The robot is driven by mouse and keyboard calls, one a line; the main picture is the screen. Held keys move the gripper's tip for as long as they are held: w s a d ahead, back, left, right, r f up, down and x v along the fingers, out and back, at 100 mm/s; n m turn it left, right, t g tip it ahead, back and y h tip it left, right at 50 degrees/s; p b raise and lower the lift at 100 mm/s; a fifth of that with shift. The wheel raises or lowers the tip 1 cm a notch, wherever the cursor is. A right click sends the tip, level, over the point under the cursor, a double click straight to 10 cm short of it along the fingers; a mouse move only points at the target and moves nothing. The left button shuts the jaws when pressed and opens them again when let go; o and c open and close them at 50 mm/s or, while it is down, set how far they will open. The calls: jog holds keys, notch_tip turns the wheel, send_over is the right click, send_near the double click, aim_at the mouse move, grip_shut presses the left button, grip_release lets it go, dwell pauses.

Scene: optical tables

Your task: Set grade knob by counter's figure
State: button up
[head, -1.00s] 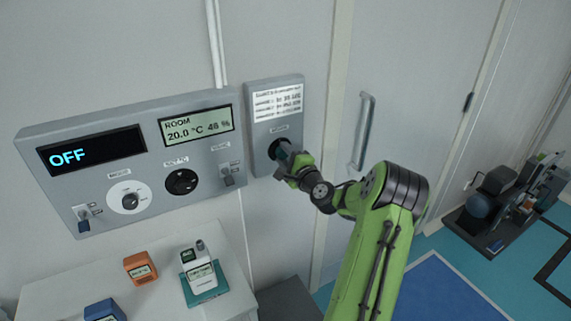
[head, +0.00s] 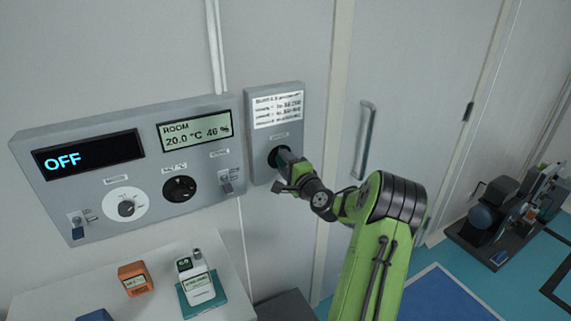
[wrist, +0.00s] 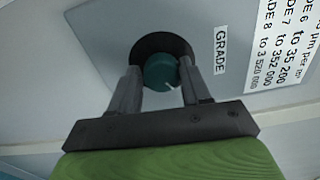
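The grade knob (wrist: 160,72) is teal, set in a black round dial on a grey wall box (head: 292,107), with a "GRADE" label beside it. A white pointer mark shows on its rim in the wrist view. My gripper (wrist: 161,82) has one finger on each side of the knob and appears closed on it; in the head view my gripper (head: 284,171) hides most of it. A white placard (head: 277,110) above lists grades 6, 7 and 8 with limits 35 200, 352 000 and 3 520 000. A white counter (head: 197,283) stands on a teal pad; its figure is too small to read.
A grey control panel (head: 80,210) on the left has an "OFF" display (head: 88,156), a room display (head: 195,131), two dials and switches. An orange device (head: 135,279) stands on the white table (head: 70,292). A door handle (head: 365,140) is right of my gripper.

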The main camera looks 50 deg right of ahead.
jog(key=o, duration=0.3)
jog(key=shift+s, duration=0.1)
jog(key=b+v, duration=0.3)
jog(key=v, duration=1.2)
jog(key=shift+s, duration=0.25)
jog(key=shift+r, duration=0.1)
